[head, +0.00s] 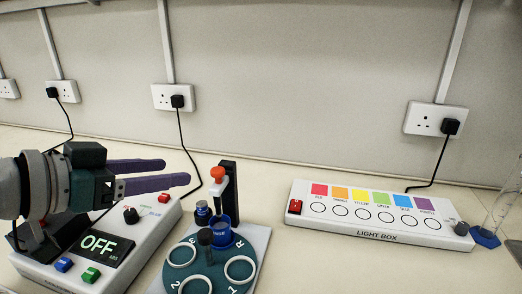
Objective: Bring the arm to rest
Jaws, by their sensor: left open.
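My left gripper (158,174) comes in from the left above the white instrument with the OFF display (98,243). Its two purple fingers point right and stand apart with nothing between them, so it is open and empty. Right of the fingertips is a pipette stand (228,180) with an orange-red topped plunger (217,174) and a blue cup. The gripper appears apart from the stand. My right gripper is not in view.
A round teal plate (208,272) with white rings sits in front of the stand. A light box (375,214) with coloured squares lies to the right, beside a glass cylinder on a blue base (485,238). Wall sockets with cables are behind. Bench between stand and light box is clear.

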